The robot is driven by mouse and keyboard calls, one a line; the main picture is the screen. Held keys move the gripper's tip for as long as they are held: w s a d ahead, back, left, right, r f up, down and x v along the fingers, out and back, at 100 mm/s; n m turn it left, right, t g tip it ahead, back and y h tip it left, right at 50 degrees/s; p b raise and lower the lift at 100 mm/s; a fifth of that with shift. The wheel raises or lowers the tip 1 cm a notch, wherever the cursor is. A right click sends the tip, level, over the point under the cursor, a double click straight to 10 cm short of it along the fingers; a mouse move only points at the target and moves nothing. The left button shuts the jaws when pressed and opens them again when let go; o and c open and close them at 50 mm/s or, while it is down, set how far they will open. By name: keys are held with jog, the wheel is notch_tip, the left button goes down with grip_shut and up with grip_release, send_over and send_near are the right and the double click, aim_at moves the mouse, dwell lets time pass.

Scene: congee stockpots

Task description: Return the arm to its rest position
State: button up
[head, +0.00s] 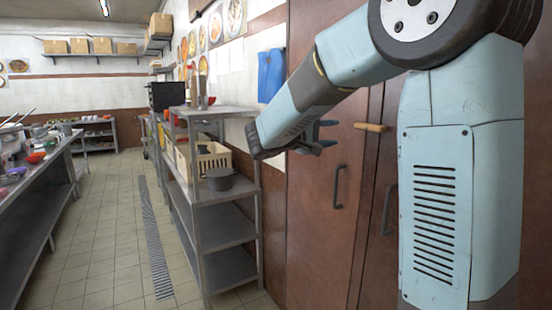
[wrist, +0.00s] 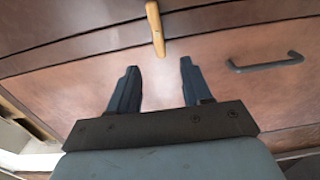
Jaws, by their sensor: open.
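My arm reaches forward from the right side of the head view, in front of brown cabinet doors. My gripper (head: 328,134) is at its end, held in the air near the doors, to the right of the steel shelf rack. In the wrist view my gripper (wrist: 157,75) shows two dark fingers spread apart with nothing between them. Beyond the fingertips is the brown door surface (wrist: 235,90). I cannot tell the exact gap between fingertips and door.
A wooden handle (head: 369,127) and dark handles (head: 338,186) are on the doors. A long counter (head: 40,190) stands at left. The tiled aisle (head: 110,230) between is clear.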

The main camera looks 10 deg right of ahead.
jog(key=s+d+f+m+g+y, duration=0.1)
jog(key=s+d+f+g+y, duration=0.2)
jog(key=s, duration=0.5)
jog(key=s+d+f+m+g+y, duration=0.1)
jog(key=s+f+y, duration=0.25)
jog(key=s, duration=0.55)
jog(key=s+a+f+m+t+y, duration=0.1)
jog(key=s+a+f+y, duration=0.1)
jog(key=s+a+y, duration=0.2)
jog(key=s+a+f+t+y, duration=0.2)
jog(key=s+a+y, duration=0.3)
jog(key=s, duration=0.3)
jog(key=shift+s+a+f+m+y, duration=0.25)
jog(key=shift+s+f+m+y, duration=0.15)
jog(key=shift+f+y, duration=0.4)
